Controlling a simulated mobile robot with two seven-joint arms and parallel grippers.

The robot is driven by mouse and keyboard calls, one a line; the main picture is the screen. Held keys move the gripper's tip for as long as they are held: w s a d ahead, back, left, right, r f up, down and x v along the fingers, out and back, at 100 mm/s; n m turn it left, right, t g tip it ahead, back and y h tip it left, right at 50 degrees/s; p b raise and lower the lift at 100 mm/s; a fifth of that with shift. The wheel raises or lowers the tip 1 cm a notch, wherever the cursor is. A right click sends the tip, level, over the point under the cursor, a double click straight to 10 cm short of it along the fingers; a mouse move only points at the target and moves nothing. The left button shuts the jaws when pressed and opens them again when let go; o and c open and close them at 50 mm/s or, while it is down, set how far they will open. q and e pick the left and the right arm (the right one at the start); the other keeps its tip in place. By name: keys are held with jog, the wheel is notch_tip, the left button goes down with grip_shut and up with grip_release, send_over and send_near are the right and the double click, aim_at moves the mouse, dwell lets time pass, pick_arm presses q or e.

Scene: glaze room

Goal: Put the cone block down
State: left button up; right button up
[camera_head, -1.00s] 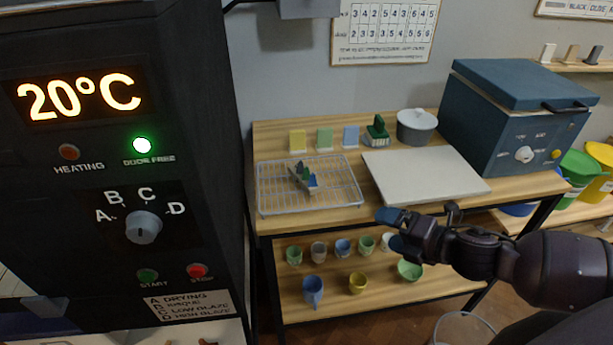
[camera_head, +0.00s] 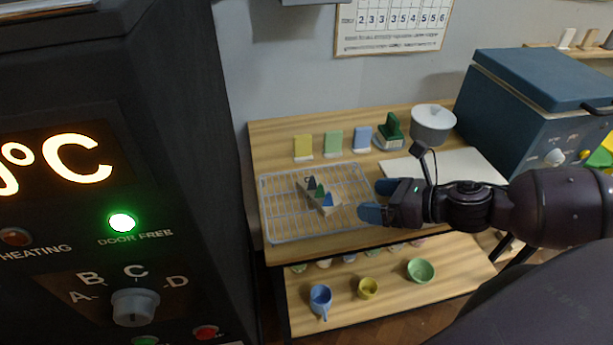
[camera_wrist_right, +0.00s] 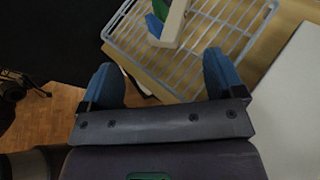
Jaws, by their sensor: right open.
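The cone block (camera_head: 322,198) is a pale bar bearing small dark, green and blue cones. It rests on the white wire rack (camera_head: 266,212) at the left of the wooden table. My right gripper (camera_head: 377,200) is open and empty just right of the rack, apart from the block, with its blue fingers pointing left. In the right wrist view the open fingers (camera_wrist_right: 161,75) show below the rack (camera_wrist_right: 262,18), and the pale end of the block (camera_wrist_right: 174,24) lies ahead of them, partly cut off by the top edge. My left gripper is not in view.
A black kiln panel (camera_head: 165,230) fills the left side. Coloured tiles (camera_head: 333,143) and a green block (camera_head: 391,131) line the back. Cups and bowls (camera_head: 421,270) sit on the lower shelf.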

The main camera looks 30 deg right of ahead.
aim_at(331, 191)
jog(key=shift+w, duration=0.3)
jog(key=shift+w+a+f, duration=0.1)
jog(key=shift+w+a, duration=0.05)
jog(key=shift+a, duration=0.15)
jog(key=shift+w+a+f+b, duration=0.15)
jog(key=shift+w+b, duration=0.05)
jog(key=shift+b, duration=0.1)
jog(key=shift+w+a+f, duration=0.15)
jog(key=shift+w+a, duration=0.05)
jog(key=shift+w, duration=0.1)
jog(key=shift+x, duration=0.8)
jog(key=shift+w+a+f+b, duration=0.25)
jog(key=shift+w+a+b, duration=0.1)
jog(key=shift+w, duration=0.25)
jog(key=shift+w+a+f, duration=0.1)
jog(key=shift+w+a, duration=0.1)
jog(key=shift+w, duration=0.25)
jog(key=x, duration=0.2)
jog(key=shift+w+f+b, duration=0.1)
jog(key=shift+w+b, duration=0.2)
jog(key=shift+w, duration=0.15)
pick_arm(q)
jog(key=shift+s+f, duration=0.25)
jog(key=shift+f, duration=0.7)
pick_arm(e)
jog(key=shift+x, duration=0.8)
